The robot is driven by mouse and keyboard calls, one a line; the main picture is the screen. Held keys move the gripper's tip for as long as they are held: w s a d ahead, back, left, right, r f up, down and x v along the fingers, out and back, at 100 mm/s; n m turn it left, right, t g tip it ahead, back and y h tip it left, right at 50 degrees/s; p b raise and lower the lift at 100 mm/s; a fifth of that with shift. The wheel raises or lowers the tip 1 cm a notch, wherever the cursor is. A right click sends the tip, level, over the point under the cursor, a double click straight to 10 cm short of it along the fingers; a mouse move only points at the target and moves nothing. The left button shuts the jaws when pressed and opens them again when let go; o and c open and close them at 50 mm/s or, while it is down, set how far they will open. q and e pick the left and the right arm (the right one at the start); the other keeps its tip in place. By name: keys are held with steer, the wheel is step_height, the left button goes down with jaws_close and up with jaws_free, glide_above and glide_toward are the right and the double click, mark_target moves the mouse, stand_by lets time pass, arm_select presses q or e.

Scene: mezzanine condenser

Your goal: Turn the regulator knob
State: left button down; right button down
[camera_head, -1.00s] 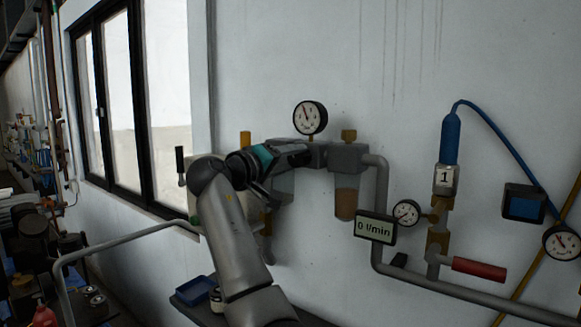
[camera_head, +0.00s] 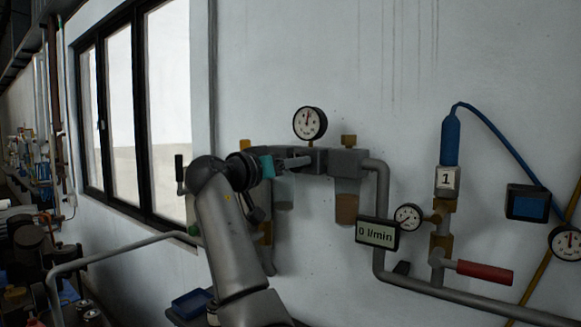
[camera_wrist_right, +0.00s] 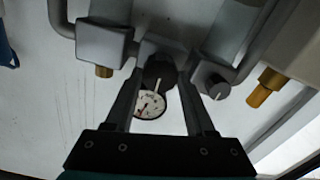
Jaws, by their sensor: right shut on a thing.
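The dark regulator knob (camera_wrist_right: 159,70) sits between the fingertips of my right gripper (camera_wrist_right: 158,78) in the right wrist view. The gripper is shut on it. In the head view my right gripper (camera_head: 300,161) reaches the grey regulator block (camera_head: 318,157), and the knob is hidden behind the fingers. A round white pressure gauge (camera_head: 309,124) stands above the block, its needle near upright. It also shows between the fingers in the wrist view (camera_wrist_right: 149,106). My left gripper is out of view.
A smaller grey knob (camera_wrist_right: 217,88) is beside my fingers. A filter bowl (camera_head: 347,206) hangs to the right, near a display (camera_head: 377,232) reading 0 l/min. A red-handled valve (camera_head: 484,272), blue hose and pipes are further right. A blue tray (camera_head: 193,302) lies below.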

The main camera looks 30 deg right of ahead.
stand_by(0.5)
steer(key=shift+c, duration=1.3)
jaws_free()
steer(key=shift+a, duration=0.1)
steer(key=b+v, duration=0.1)
steer(key=v, duration=1.4)
steer(key=shift+f, duration=0.1)
